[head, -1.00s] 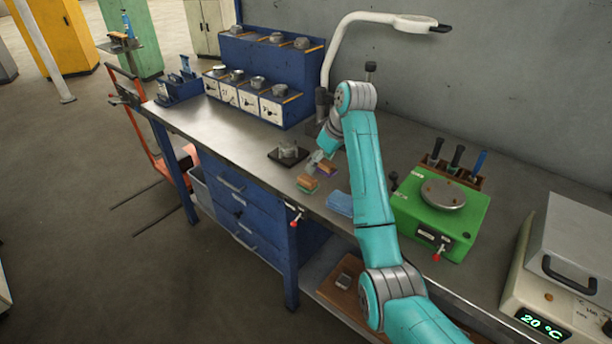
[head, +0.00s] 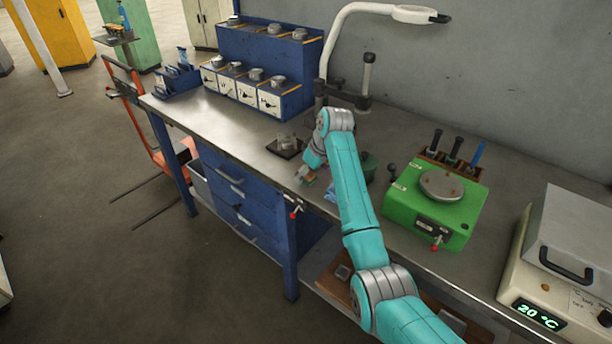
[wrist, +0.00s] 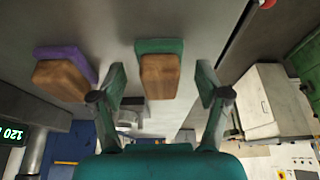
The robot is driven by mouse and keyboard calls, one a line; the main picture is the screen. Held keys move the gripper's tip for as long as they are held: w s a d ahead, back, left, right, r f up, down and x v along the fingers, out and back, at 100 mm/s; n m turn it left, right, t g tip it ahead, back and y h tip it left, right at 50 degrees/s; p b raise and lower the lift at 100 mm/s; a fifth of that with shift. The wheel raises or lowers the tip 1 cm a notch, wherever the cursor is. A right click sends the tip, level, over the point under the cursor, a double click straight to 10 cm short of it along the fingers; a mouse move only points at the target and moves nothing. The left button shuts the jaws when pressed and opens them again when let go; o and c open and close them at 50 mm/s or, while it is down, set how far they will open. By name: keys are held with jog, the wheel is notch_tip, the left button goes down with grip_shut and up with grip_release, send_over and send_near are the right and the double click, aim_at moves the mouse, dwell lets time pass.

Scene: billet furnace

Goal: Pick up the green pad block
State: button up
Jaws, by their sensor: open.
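The green pad block (wrist: 160,72) is a wooden block with a green pad. In the wrist view it lies between my two open fingers, with a visible gap on each side. My gripper (wrist: 162,92) is open and empty around it. In the head view my gripper (head: 308,170) is low over the bench's front edge and partly covers the block there. A second wooden block with a purple pad (wrist: 62,76) lies to the left of my left finger in the wrist view; in the head view my arm hides it.
The workbench (head: 215,125) carries a dark plate with a metal part (head: 287,146) left of my gripper. A green scale (head: 430,215) and a heater box (head: 560,270) stand to the right. A lamp (head: 345,30) stands behind.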

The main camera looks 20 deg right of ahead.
jog(key=c, duration=1.4)
jog(key=shift+o, duration=0.2)
notch_tip(320, 180, up, 10)
jog(key=shift+r, duration=0.1)
jog(key=o, duration=0.6)
jog(key=c, duration=0.4)
jog(key=shift+o, duration=0.2)
jog(key=shift+w, duration=0.1)
